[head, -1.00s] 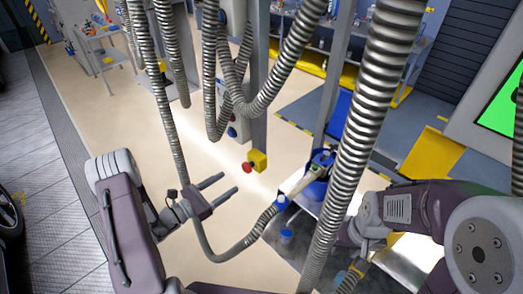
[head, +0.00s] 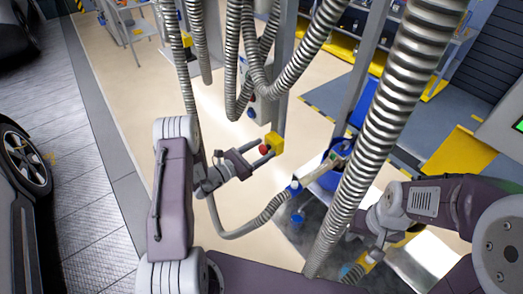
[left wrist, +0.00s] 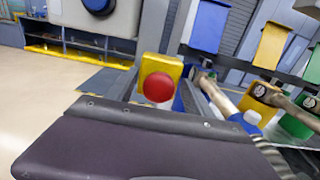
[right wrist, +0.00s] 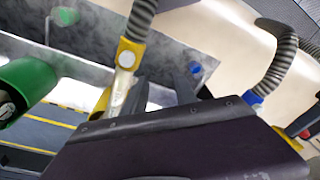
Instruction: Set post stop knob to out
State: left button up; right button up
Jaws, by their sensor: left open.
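The red stop knob (head: 263,149) sits on the front of a yellow box (head: 276,142) on the grey post. My left gripper (head: 266,154) is open with its fingertips at the knob, one finger on each side. In the left wrist view the round red knob (left wrist: 158,87) faces the camera between the two fingers, with the yellow box (left wrist: 172,67) behind it. I cannot tell whether the fingers touch it. My right gripper (right wrist: 162,88) is open, low at the right; its fingers show apart with nothing between them.
Hanging metal hoses (head: 375,130) cross the space between my arms. A nozzle with a yellow collar (right wrist: 130,55) is beside the right gripper. A blue container (head: 325,175) stands right of the post. A car (head: 25,160) stands far left; the floor in between is clear.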

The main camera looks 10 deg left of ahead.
pick_arm(q)
jog(key=shift+a, duration=0.1)
jog(key=shift+w+d+f, duration=0.15)
jog(key=shift+w+d, duration=0.15)
jog(key=c, duration=1.2)
grip_shut()
jog(key=shift+s+a+f+b, duration=0.15)
jog(key=shift+s+a+b, duration=0.15)
jog(key=shift+s, duration=0.05)
jog(key=shift+s+a, duration=0.1)
jog(key=shift+s, duration=0.05)
jog(key=o, duration=1.2)
grip_release()
jog(key=shift+s+a+r, duration=0.15)
jog(key=shift+s+r, duration=0.05)
jog(key=shift+s, duration=0.05)
pick_arm(e)
jog(key=shift+w+d+f, duration=0.1)
jog(key=shift+w+f, duration=0.05)
jog(key=shift+f, duration=0.25)
